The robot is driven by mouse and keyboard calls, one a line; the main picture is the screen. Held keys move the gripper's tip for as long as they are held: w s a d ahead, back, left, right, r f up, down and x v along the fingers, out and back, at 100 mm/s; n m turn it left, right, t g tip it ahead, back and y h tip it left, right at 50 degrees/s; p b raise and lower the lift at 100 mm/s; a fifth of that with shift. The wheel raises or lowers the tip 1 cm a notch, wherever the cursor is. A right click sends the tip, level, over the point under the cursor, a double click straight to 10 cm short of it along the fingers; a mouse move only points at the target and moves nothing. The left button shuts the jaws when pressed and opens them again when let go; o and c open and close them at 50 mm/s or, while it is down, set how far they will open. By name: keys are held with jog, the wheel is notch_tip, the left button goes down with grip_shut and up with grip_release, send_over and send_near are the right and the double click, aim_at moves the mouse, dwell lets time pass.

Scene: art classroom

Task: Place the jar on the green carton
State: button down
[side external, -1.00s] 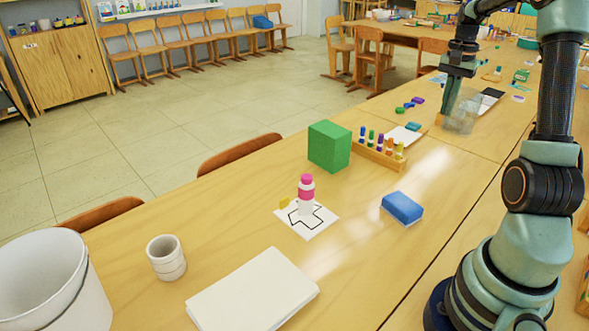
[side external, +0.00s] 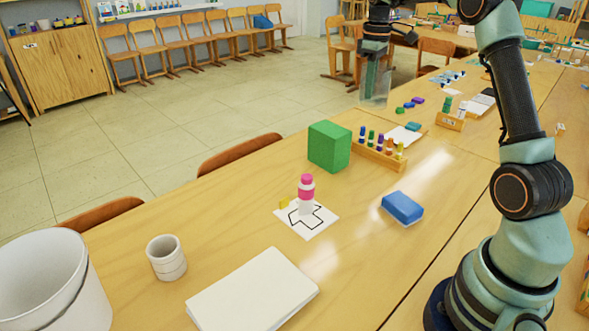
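The green carton (side external: 329,147) stands upright on the table, left of a wooden rack of coloured pens. The jar (side external: 374,86) looks clear and see-through, so its outline is faint. It hangs below my gripper (side external: 374,54) in the air, up and to the right of the carton in the picture. My gripper appears shut on the jar's upper part; the fingertips are small and partly lost against the background. The jar is apart from the carton, and the carton's top is bare.
The pen rack (side external: 380,150) stands close beside the carton. A pink-and-white bottle (side external: 306,194) stands on a marked paper in front of it. A blue eraser-like block (side external: 402,207), a cup (side external: 166,258), a white pad (side external: 252,291) and a white bucket (side external: 50,285) are nearer.

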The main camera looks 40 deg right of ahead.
jog(key=w+a+n, duration=0.4)
jog(key=a+n, duration=0.1)
jog(key=n, duration=0.1)
notch_tip(320, 180, down, 8)
jog(key=shift+a, duration=0.2)
jog(key=shift+w+f, duration=0.1)
jog(key=shift+f, duration=0.05)
jog(key=c, duration=1.1)
grip_release()
